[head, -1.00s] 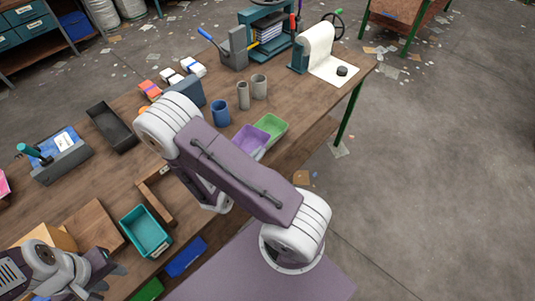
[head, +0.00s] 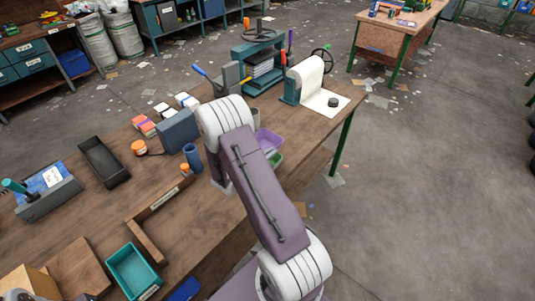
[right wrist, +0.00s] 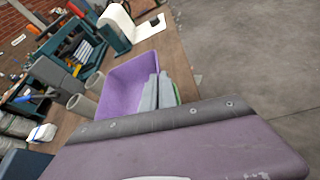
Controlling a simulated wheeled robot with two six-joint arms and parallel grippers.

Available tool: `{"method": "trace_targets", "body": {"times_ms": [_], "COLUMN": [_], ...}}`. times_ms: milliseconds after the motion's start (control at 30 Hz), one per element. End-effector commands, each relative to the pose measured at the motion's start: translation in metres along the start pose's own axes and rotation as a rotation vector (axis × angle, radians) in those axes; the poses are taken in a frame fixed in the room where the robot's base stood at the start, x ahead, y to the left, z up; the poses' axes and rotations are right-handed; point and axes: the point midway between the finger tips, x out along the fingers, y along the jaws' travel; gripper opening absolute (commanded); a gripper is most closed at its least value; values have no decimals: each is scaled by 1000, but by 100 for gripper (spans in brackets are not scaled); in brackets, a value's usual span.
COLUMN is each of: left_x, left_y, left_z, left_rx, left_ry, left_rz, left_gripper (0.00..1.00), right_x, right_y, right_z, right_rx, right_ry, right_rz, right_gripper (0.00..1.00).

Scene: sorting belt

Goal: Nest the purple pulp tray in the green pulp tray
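The purple pulp tray (head: 268,141) shows just right of my right arm in the head view and fills the middle of the right wrist view (right wrist: 125,85). My right gripper (right wrist: 158,92) has its two pale fingers close together at the tray's right wall, shut on it. In the head view my arm hides these fingers. The green pulp tray (head: 275,160) shows as a small part below the purple one, and as a sliver behind the fingers in the right wrist view (right wrist: 177,94). The purple tray appears raised above it.
A blue cup (head: 192,157) and grey cups (right wrist: 82,104) stand near the trays. A teal bin (head: 134,271), a wooden bracket (head: 148,240) and a black tray (head: 104,161) are on the bench. The bench's right edge is close to the trays.

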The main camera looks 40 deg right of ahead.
Motion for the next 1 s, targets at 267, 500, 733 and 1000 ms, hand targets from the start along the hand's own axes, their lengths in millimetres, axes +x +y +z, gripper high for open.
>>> {"method": "trace_targets", "body": {"times_ms": [267, 500, 733, 1000], "left_x": [17, 33, 41, 40], "left_y": [0, -1, -1, -1], "left_z": [2, 4, 4, 4], "left_rx": [0, 0, 0, 0], "left_ry": [0, 0, 0, 0], "left_rz": [0, 0, 0, 0], "left_gripper": [36, 36, 36, 36], "right_x": [8, 17, 19, 19], "right_y": [-5, -11, -12, -12], "right_z": [-21, -42, -47, -46], "right_rx": [1, 0, 1, 0], "right_ry": [0, 0, 0, 0], "right_rz": [1, 1, 1, 1], "right_gripper": [0, 0, 0, 24]}}
